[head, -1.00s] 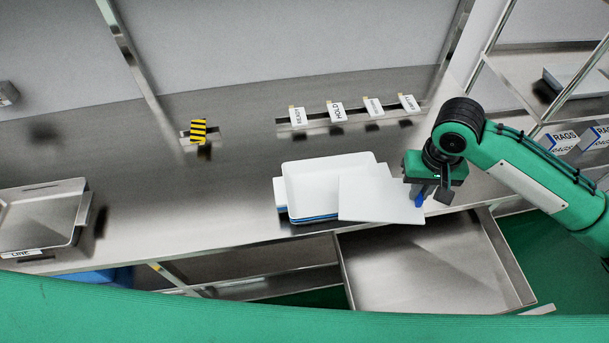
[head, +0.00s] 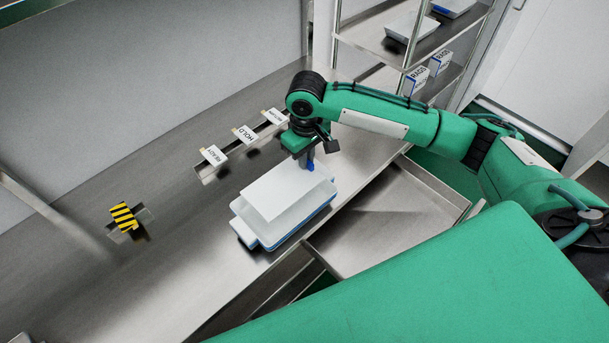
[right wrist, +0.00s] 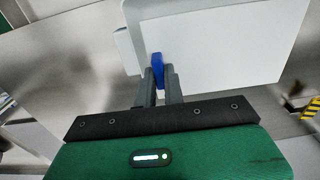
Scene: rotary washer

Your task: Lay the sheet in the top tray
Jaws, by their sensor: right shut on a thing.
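A flat white sheet (head: 285,192) hangs from my right gripper (head: 307,163), which is shut on it at a small blue tab (right wrist: 158,68). In the head view the sheet covers most of the top tray (head: 243,231), a white tray with rounded corners on a stack with blue showing below. I cannot tell whether the sheet touches the tray. The right wrist view shows the sheet (right wrist: 225,55) stretching out from the fingers, with a white tray edge behind it. The tray's inside is mostly hidden. My left gripper is not in view.
The stack stands on a steel counter (head: 120,270) near its front edge. An open steel bin (head: 385,220) lies just right of it. Behind are label cards, including HOLD (head: 243,134), and a yellow-black striped block (head: 123,216). A shelf with RAGS boxes (head: 417,80) stands at the back.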

